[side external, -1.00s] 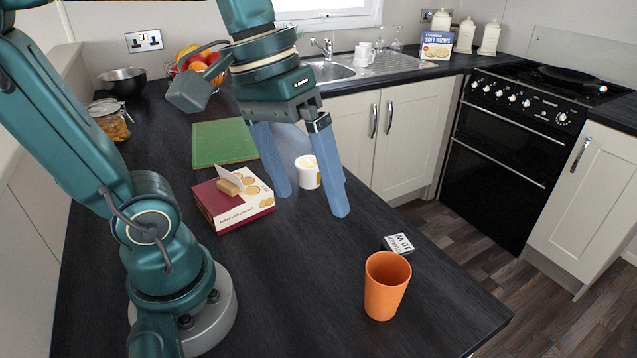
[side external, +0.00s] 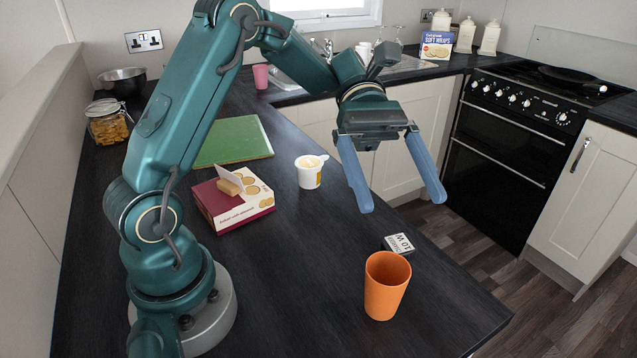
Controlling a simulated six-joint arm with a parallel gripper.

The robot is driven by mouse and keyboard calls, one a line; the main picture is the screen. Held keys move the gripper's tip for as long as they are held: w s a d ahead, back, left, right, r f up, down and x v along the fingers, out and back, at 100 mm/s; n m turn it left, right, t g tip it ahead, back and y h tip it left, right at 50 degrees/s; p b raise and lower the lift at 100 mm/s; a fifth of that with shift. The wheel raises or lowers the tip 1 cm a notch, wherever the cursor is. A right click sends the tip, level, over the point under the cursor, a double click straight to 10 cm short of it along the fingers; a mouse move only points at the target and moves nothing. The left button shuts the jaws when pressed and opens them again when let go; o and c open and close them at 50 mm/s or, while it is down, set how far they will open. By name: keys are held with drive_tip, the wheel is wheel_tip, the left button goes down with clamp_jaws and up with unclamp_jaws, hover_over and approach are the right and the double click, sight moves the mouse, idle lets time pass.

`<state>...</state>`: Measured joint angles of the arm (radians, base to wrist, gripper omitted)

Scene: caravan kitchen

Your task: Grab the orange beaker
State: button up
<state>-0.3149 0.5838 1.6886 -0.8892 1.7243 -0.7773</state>
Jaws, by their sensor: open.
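The orange beaker (side external: 386,288) stands upright on the dark worktop (side external: 300,300), near its front right edge. Its open rim faces up. My gripper (side external: 405,205) is open, with two blue fingers pointing down and nothing between them. It hangs in the air above and behind the beaker, apart from it.
A small black-and-white box (side external: 399,244) lies just behind the beaker. A white tub (side external: 309,172), a biscuit box (side external: 234,200) and a green board (side external: 232,141) lie further left and back. A pink cup (side external: 261,76) stands near the sink. The worktop left of the beaker is clear.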

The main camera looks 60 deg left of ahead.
sight(391, 300)
wheel_tip(391, 300, down, 15)
drive_tip(key=shift+s+d+r, duration=0.1)
drive_tip(key=shift+x, duration=2.5)
drive_tip(key=c, duration=1.3)
